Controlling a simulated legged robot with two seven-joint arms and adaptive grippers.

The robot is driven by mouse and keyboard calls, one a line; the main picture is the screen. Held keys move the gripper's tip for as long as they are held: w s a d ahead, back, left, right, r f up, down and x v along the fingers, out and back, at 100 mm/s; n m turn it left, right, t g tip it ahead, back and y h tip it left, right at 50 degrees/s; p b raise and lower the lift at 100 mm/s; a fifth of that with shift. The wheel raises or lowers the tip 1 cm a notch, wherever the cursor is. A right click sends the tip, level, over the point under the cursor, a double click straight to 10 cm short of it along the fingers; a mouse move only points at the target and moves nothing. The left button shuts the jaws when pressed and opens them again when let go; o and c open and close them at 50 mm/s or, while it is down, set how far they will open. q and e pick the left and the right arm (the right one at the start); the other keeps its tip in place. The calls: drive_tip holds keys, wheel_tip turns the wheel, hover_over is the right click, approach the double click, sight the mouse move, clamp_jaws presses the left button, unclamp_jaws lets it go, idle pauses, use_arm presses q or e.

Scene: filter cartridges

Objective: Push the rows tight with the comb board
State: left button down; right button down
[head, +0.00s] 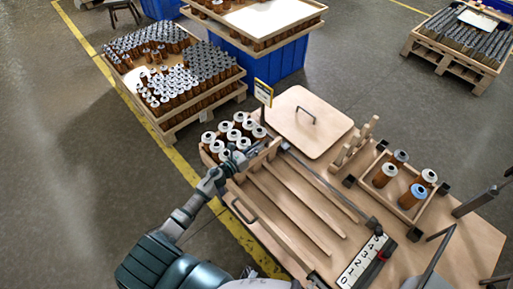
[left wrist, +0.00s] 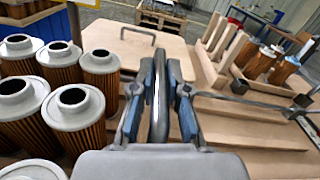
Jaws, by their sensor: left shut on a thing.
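Several filter cartridges (head: 226,127) with white tops and brown pleated sides stand close together at the left end of the table. They show large at the left in the left wrist view (left wrist: 72,105). My left gripper (head: 243,156) is beside them, shut on an upright grey handle (left wrist: 159,95) seen edge-on between its fingers. A pale wooden piece, apparently the comb board (head: 264,154), stands just right of the gripper in the head view. Its lower part and its contact with the cartridges are hidden. My right gripper is not in view.
Wooden strips (head: 297,199) run along the table. A flat handled board (head: 311,126) lies behind, near a wooden peg rack (head: 352,147). A small crate (head: 405,209) holds a few cartridges, one blue-topped. A number strip (head: 361,262) lies at the front. Loaded pallets stand beyond.

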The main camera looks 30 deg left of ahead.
use_arm(q)
drive_tip(key=shift+w+a+b, duration=0.1)
drive_tip(key=shift+a+b, duration=0.1)
drive_tip(key=shift+b, duration=0.1)
drive_tip(key=a+b, duration=0.1)
drive_tip(key=a, duration=0.1)
drive_tip(key=w+a, duration=0.1)
drive_tip(key=a, duration=0.1)
drive_tip(key=shift+w+r+b, duration=0.1)
drive_tip(key=shift+w+b, duration=0.1)
drive_tip(key=shift+b, duration=0.15)
drive_tip(key=c, duration=1.2)
unclamp_jaws()
drive_tip(key=shift+d, duration=0.25)
drive_tip(key=v, duration=1.2)
drive_tip(key=shift+w, duration=0.1)
